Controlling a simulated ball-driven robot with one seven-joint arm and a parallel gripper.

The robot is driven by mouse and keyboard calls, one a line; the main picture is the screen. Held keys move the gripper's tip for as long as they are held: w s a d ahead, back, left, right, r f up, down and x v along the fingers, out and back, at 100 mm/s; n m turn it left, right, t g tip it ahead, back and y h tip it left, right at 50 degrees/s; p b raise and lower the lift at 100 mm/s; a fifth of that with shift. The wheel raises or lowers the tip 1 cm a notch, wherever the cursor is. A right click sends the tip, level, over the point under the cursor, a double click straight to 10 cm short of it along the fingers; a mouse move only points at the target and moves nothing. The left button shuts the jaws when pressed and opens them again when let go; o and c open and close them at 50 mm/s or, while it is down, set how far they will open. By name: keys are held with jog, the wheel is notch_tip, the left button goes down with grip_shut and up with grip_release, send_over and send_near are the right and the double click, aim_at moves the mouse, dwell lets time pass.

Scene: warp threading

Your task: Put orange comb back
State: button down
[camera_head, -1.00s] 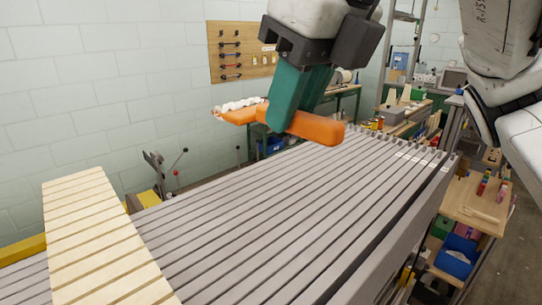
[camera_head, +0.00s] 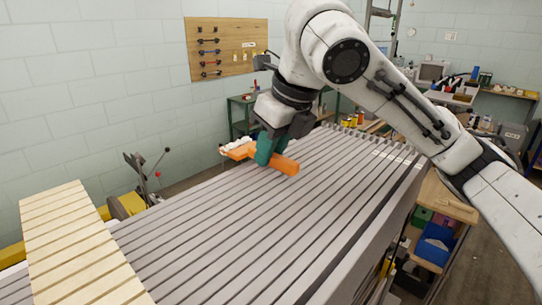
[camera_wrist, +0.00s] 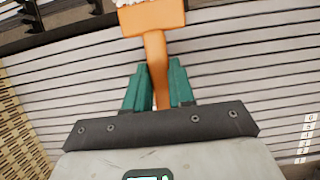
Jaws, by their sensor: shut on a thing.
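The orange comb (camera_head: 285,165) has a handle and a wide head with a row of white, rounded tips. My gripper (camera_head: 266,150), with green fingers, is shut on the comb's handle. In the head view the comb is over the far left edge of the grey slatted bed, head to the left and handle end to the right. I cannot tell whether it touches the slats. In the wrist view the comb (camera_wrist: 152,20) runs upward from between the fingers (camera_wrist: 159,88), and its head is at the top edge. Part of the handle is hidden by the fingers.
The grey slatted bed (camera_head: 240,232) fills the middle. A pale wooden slatted panel (camera_head: 72,240) lies at the left. A lever mechanism (camera_head: 140,180) stands behind the bed. A wooden tool board (camera_head: 226,50) hangs on the wall. A blue bin (camera_head: 435,245) is at the right.

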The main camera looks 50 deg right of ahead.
aim_at(275, 155)
jog(key=shift+f, duration=1)
jog(key=shift+f, duration=0.1)
jog(key=shift+f, duration=0.2)
jog(key=c, duration=1.1)
grip_release()
jog(key=shift+s+f, duration=0.1)
jog(key=shift+o, duration=0.7)
jog(key=shift+f, duration=0.1)
jog(key=shift+a, duration=0.1)
jog(key=shift+a+r, duration=0.1)
jog(key=shift+r, duration=0.4)
jog(key=v, duration=1.2)
jog(key=shift+b, duration=0.35)
